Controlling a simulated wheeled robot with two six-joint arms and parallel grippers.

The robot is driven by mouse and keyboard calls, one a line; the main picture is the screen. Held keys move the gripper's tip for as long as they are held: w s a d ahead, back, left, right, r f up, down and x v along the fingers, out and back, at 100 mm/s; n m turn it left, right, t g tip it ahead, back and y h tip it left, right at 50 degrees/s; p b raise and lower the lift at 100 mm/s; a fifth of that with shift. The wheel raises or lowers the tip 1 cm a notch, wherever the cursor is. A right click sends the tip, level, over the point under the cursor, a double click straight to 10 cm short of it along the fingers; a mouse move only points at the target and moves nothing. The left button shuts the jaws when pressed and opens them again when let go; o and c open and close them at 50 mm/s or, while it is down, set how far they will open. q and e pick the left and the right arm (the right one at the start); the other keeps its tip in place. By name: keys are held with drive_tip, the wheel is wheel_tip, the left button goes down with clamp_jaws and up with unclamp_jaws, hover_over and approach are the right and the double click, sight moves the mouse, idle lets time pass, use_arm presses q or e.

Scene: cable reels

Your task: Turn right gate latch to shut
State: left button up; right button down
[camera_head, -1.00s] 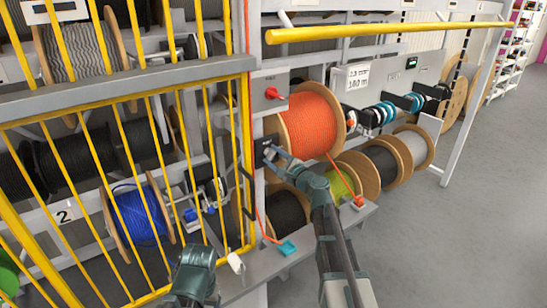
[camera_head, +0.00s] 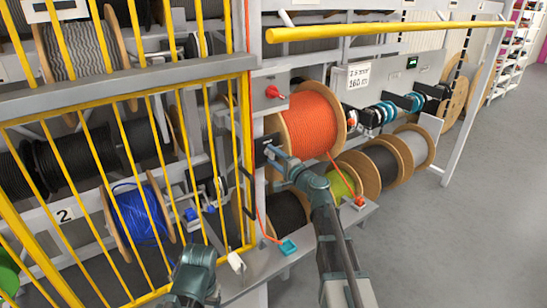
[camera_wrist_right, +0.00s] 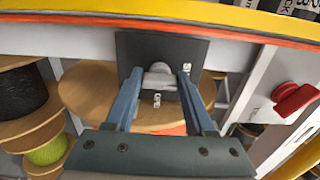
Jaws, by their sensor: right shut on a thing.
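The right gate latch shows as a grey knob (camera_wrist_right: 158,80) on a dark plate (camera_wrist_right: 185,48) in the right wrist view. In the head view the dark plate (camera_head: 260,146) sits on the grey post beside the yellow barred gate (camera_head: 247,190). My right gripper (camera_wrist_right: 157,72) is shut on the knob, one blue-grey finger on each side of it. In the head view my right gripper (camera_head: 268,153) reaches the plate from the lower right and hides part of it.
An orange cable reel (camera_head: 312,122) stands just right of the latch. A red rotary switch (camera_head: 273,92) is above it. A yellow rail (camera_head: 390,32) runs overhead. A blue reel (camera_head: 140,215) is behind the gate bars. Floor at the right (camera_head: 470,220) is clear.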

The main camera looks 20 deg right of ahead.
drive_tip(key=shift+s, duration=0.1)
idle(0.4)
drive_tip(key=shift+c, duration=1.3)
unclamp_jaws()
drive_tip(key=v, duration=1.3)
drive_tip(key=shift+s, duration=0.35)
